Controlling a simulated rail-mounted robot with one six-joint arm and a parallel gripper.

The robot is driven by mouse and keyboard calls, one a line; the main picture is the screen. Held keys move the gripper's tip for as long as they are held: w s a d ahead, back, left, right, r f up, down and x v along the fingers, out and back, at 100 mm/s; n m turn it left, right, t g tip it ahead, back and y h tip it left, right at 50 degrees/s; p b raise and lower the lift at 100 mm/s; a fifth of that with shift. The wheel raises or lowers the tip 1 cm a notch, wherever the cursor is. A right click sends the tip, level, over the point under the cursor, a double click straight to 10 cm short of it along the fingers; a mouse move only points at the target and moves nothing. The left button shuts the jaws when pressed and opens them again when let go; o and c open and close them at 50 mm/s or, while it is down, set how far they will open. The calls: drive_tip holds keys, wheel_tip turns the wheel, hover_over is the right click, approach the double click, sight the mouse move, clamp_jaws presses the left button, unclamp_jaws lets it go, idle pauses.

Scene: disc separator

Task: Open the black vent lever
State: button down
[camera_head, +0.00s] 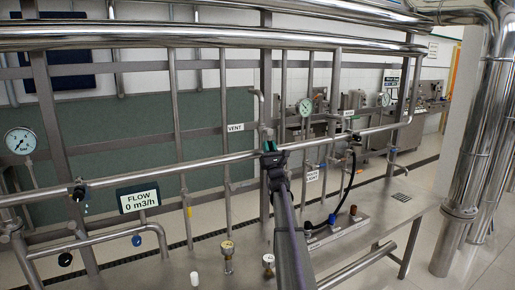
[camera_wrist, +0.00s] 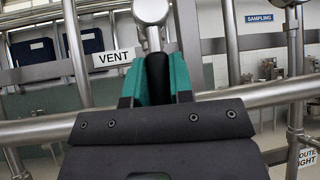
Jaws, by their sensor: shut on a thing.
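The black vent lever (camera_wrist: 158,70) hangs down from a silver valve fitting (camera_wrist: 152,12) in the wrist view. My gripper (camera_wrist: 158,88) has its green-lined fingers on either side of the lever, shut on it. A white VENT sign (camera_wrist: 113,58) is just left of the lever. In the head view my gripper (camera_head: 268,142) is at the horizontal pipe near mid-picture, right of the VENT sign (camera_head: 235,127). There the lever is too small and covered to make out. My gripper hides the lever's lower end in the wrist view.
A horizontal steel pipe (camera_wrist: 262,94) runs close by my gripper in the wrist view. Upright pipes (camera_head: 225,150) stand to the left. A FLOW display (camera_head: 138,198) reads 0 m3/h. A SAMPLING sign (camera_wrist: 259,17) is at the right.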

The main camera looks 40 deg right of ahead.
idle(0.3)
drive_tip(key=c, duration=1)
unclamp_jaws()
drive_tip(key=shift+f, duration=0.1)
drive_tip(key=b+v, duration=0.7)
drive_tip(key=v, duration=0.3)
drive_tip(key=shift+s+a+f+b, duration=0.1)
drive_tip(key=shift+s+f+b, duration=0.05)
drive_tip(key=shift+s+b, duration=0.2)
